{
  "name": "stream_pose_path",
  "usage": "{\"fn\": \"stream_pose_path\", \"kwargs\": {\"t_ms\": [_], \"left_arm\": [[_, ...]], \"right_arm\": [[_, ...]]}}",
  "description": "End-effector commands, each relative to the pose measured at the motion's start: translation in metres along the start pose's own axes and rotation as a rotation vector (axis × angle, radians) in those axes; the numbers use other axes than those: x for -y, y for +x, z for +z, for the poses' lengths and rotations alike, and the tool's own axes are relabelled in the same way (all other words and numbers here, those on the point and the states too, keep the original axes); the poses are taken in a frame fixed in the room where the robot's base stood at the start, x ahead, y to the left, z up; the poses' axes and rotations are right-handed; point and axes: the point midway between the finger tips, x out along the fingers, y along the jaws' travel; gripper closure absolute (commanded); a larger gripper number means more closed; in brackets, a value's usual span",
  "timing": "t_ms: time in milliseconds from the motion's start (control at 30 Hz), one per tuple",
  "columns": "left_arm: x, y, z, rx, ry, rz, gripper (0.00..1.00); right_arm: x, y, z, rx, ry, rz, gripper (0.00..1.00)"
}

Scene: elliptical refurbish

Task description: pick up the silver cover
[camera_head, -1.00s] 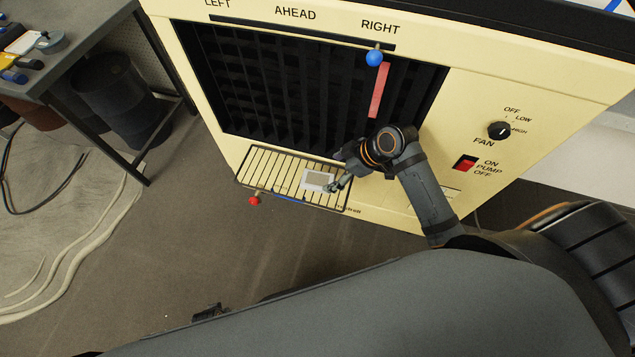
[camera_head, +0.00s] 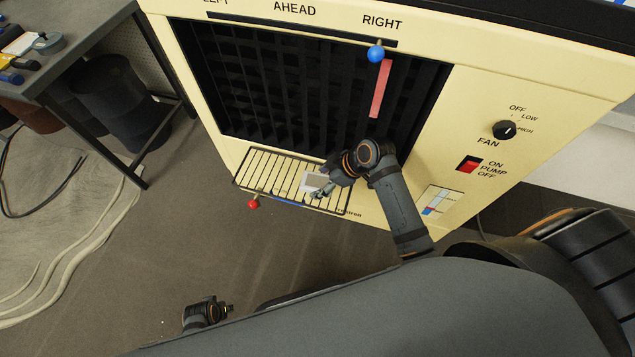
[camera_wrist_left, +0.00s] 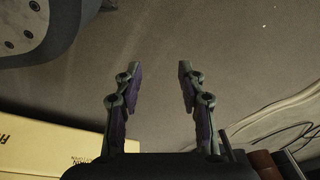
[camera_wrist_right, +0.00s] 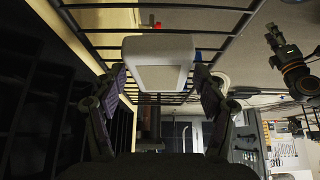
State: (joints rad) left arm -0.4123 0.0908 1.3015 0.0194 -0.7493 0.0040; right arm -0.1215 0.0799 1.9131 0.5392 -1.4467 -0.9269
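The silver cover (camera_head: 312,181) is a small pale grey box at the rack's right part in the head view. In the right wrist view the silver cover (camera_wrist_right: 158,52) is a rounded block with a lighter rectangular face, seen between and beyond the fingers. My right gripper (camera_wrist_right: 158,77) is open, with one finger at each side of the cover; I cannot tell whether they touch it. In the head view my right gripper (camera_head: 321,187) reaches it from the right. My left gripper (camera_wrist_left: 157,73) is open and empty over the floor.
The wire rack (camera_head: 262,172) juts from the cream cooler (camera_head: 480,95) below its dark grille (camera_head: 300,100). A red ball knob (camera_head: 253,204) is at the rack's front edge and a blue knob (camera_head: 375,53) is above.

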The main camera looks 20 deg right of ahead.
Motion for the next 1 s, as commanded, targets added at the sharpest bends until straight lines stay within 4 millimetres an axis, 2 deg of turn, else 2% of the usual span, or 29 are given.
{"fn": "stream_pose_path", "kwargs": {"t_ms": [33,333,667,767,867,1000], "left_arm": [[0.000,0.000,0.000,0.000,0.000,0.000,0.60],[0.000,0.000,0.000,0.000,0.000,0.000,0.60],[0.000,-0.001,-0.001,-0.006,0.000,-0.001,0.60],[0.002,0.005,0.007,-0.003,0.002,-0.005,0.60],[0.005,0.010,0.020,0.001,0.003,-0.009,0.60],[0.006,0.011,0.039,0.008,0.003,-0.009,0.60]], "right_arm": [[0.000,0.000,0.000,0.000,0.000,0.000,0.41],[0.000,0.000,0.000,0.000,0.000,0.000,0.81],[0.000,-0.004,-0.003,-0.001,0.000,0.001,0.83],[-0.001,-0.012,-0.008,-0.002,-0.001,0.002,0.83],[-0.001,-0.029,-0.019,-0.003,-0.002,0.003,0.83],[0.007,-0.074,-0.012,0.008,-0.008,0.005,0.83]]}}
